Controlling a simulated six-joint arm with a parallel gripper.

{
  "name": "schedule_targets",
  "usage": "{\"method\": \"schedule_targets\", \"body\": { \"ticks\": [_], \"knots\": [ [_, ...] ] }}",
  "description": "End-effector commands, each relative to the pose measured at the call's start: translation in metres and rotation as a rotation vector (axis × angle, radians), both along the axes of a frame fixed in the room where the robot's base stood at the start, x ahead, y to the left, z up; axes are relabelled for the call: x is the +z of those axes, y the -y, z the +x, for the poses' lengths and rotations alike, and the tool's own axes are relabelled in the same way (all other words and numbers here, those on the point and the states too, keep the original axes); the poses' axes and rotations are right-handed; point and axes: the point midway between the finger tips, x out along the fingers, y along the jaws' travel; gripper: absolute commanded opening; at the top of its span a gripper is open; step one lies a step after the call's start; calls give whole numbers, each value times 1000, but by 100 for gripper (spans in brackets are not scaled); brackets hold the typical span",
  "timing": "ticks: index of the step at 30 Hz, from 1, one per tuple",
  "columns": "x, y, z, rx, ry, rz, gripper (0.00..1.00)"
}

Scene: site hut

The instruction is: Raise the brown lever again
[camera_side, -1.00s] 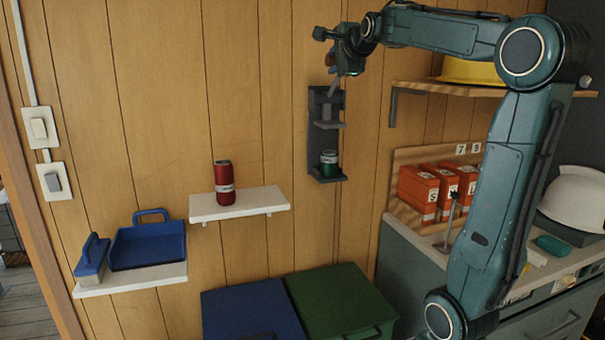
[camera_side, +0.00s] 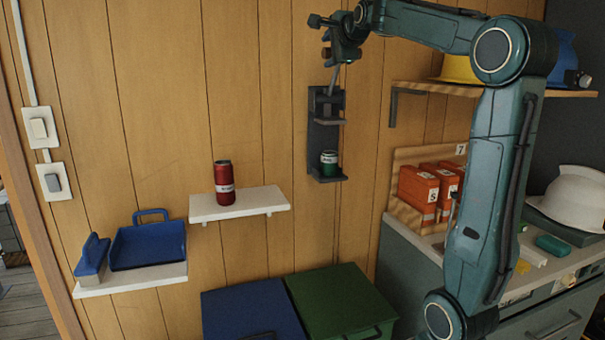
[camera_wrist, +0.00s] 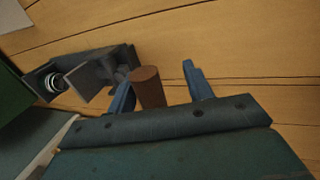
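The brown lever grip (camera_wrist: 148,88) shows in the wrist view between my two blue fingers, beside the left one, with a clear gap to the right one. In the side view the lever's thin grey arm (camera_side: 335,78) rises steeply from the top of the dark wall-mounted press (camera_side: 325,108); its brown end is hidden at my gripper (camera_side: 331,50). My gripper (camera_wrist: 157,76) is open around the grip, not closed on it. A green can (camera_side: 329,159) stands on the press's bottom ledge, below the raised plate. The press also shows in the wrist view (camera_wrist: 95,72).
A red can (camera_side: 224,182) stands on a white shelf (camera_side: 240,204) to the left. Blue and green bins (camera_side: 340,300) stand below. A wooden shelf (camera_side: 500,89) with helmets and a bench with orange boxes (camera_side: 418,190) lie to the right.

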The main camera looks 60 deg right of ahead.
Motion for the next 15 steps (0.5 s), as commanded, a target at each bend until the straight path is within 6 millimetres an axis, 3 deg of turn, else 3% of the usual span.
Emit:
{"method": "schedule_targets", "body": {
  "ticks": [15],
  "knots": [
    [0,-9,-8,0,-7,7,51]
  ]
}}
